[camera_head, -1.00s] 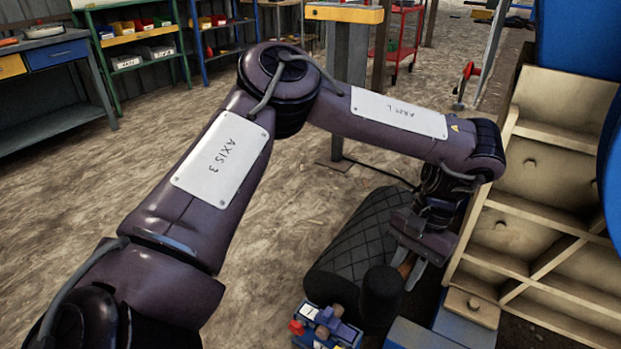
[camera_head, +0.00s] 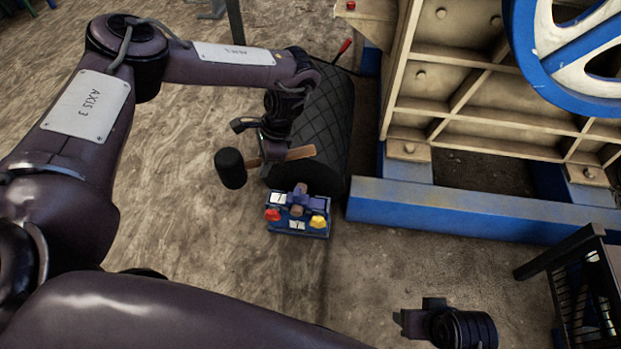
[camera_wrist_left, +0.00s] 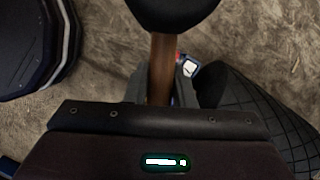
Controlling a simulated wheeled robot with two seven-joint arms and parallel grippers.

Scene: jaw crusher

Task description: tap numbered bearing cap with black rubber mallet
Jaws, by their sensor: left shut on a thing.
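My left gripper (camera_head: 272,152) is shut on the wooden handle (camera_head: 288,156) of the black rubber mallet. The mallet's black head (camera_head: 230,168) points left, in the air beside the quilted drum. In the left wrist view the mallet head (camera_wrist_left: 172,10) is at the top edge, with the handle (camera_wrist_left: 160,70) between the fingers. A small blue block (camera_head: 298,212) with white labels, one seeming to read 1, and red and yellow parts sits below right of the mallet head, apart from it. I cannot tell which part is the numbered cap. My right gripper (camera_head: 412,320) is low in view, its fingers unclear.
A black quilted drum (camera_head: 325,125) lies right behind the left gripper. The cream ribbed crusher frame (camera_head: 460,60) with a blue base beam (camera_head: 450,208) and blue wheel (camera_head: 525,40) fills the right. A dark rack (camera_head: 590,280) stands lower right. The floor at left is clear.

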